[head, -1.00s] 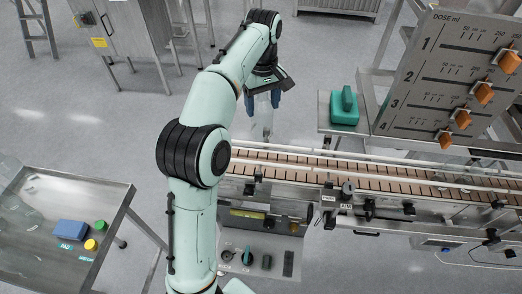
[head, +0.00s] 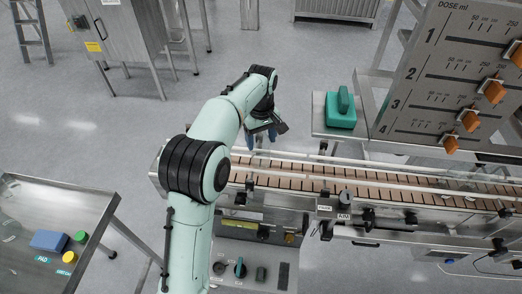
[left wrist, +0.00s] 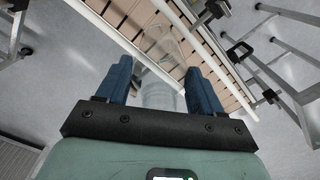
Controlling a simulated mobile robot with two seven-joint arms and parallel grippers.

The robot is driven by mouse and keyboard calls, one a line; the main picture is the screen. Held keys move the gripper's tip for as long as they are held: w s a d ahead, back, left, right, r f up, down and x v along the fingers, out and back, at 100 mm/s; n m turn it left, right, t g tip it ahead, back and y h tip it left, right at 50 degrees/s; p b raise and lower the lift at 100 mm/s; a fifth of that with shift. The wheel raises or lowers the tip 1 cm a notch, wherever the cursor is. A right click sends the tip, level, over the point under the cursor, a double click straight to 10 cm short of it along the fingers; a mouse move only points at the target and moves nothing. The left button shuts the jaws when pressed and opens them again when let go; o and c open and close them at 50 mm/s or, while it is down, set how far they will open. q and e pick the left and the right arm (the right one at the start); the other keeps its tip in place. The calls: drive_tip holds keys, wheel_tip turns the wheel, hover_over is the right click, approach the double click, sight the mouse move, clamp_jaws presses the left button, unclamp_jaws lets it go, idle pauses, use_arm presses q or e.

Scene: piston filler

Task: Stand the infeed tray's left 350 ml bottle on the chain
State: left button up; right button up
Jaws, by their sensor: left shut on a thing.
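My left gripper (head: 262,137) is at the far rail of the conveyor, near its left end. In the left wrist view its two blue fingers (left wrist: 165,88) are shut on a clear bottle (left wrist: 158,92). The bottle is see-through and faint; the brown slatted chain (left wrist: 213,62) shows beside and behind it. I cannot tell whether its base touches the chain. In the head view the bottle is mostly hidden by the gripper and rails. The chain (head: 310,178) runs rightward between pale guide rails. My right gripper is not in view.
A teal case (head: 340,112) stands on a shelf behind the chain. The dosing panel (head: 440,75) rises at right.

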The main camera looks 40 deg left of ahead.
use_arm(q)
drive_tip(key=shift+f+b, duration=0.35)
drive_tip(key=shift+f, duration=1.9)
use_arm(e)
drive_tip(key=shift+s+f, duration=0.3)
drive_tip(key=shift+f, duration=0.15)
use_arm(q)
drive_tip(key=shift+f, duration=0.15)
drive_tip(key=o, duration=1.3)
wheel_tip(320, 180, up, 12)
drive_tip(key=shift+r+p, duration=0.15)
drive_tip(key=shift+p, duration=1.1)
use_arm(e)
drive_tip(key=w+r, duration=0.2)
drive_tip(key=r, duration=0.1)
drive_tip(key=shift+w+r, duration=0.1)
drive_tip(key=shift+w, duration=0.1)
